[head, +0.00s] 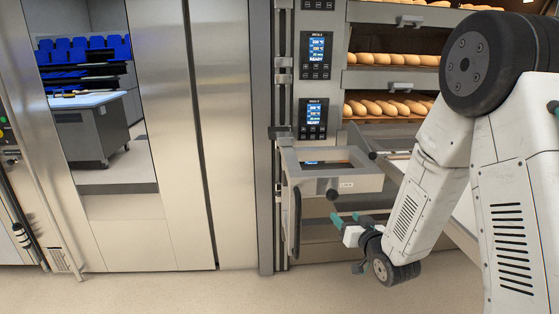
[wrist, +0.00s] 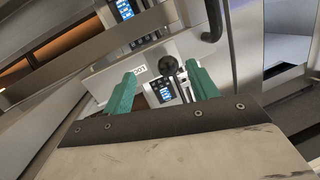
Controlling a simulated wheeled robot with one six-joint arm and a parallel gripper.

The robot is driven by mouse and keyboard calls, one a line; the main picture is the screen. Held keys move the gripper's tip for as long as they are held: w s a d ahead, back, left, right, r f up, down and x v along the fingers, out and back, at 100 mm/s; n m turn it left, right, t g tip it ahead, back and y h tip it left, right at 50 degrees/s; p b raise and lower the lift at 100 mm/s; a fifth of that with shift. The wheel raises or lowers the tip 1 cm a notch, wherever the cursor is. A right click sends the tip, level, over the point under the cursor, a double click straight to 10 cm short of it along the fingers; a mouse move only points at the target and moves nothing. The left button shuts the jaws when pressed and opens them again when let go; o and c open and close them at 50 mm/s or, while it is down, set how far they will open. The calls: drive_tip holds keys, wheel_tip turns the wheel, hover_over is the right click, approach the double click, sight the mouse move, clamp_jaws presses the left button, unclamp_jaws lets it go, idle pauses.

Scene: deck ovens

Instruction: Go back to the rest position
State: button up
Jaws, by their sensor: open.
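My gripper (head: 348,222) hangs low in front of the deck oven in the head view, with its green fingers pointing left. In the wrist view the two green fingers of my gripper (wrist: 163,88) stand apart with nothing between them. An open oven door (head: 350,184) with a small label and a dark round knob (head: 333,194) is just above and beyond the gripper. The knob (wrist: 171,66) shows past the fingertips in the wrist view, apart from them. My white arm comes down from the upper right and covers part of the oven.
Loaves (head: 388,108) lie in rows on the oven decks above. Control panels (head: 316,56) with lit screens run up the oven's left side. Steel cabinet panels (head: 170,120) stand left. A window shows a worktable (head: 95,125) and blue seats. The floor (head: 200,292) in front is clear.

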drive_tip(key=s+d+f+g+h, duration=0.2)
drive_tip(key=s+f+g, duration=0.2)
drive_tip(key=f+g, duration=0.3)
drive_tip(key=s+d+r+g+h, duration=0.15)
drive_tip(key=s+g, duration=0.25)
drive_tip(key=s, duration=0.4)
drive_tip(key=s+a+r+g, duration=0.1)
drive_tip(key=s+r+g, duration=0.1)
drive_tip(key=s+r, duration=0.8)
drive_tip(key=s+a+r+g, duration=0.1)
drive_tip(key=s+r, duration=1)
drive_tip(key=s, duration=0.4)
drive_tip(key=shift+s+a+r+g, duration=0.2)
drive_tip(key=shift+s+a+g, duration=0.05)
drive_tip(key=shift+s+g, duration=0.15)
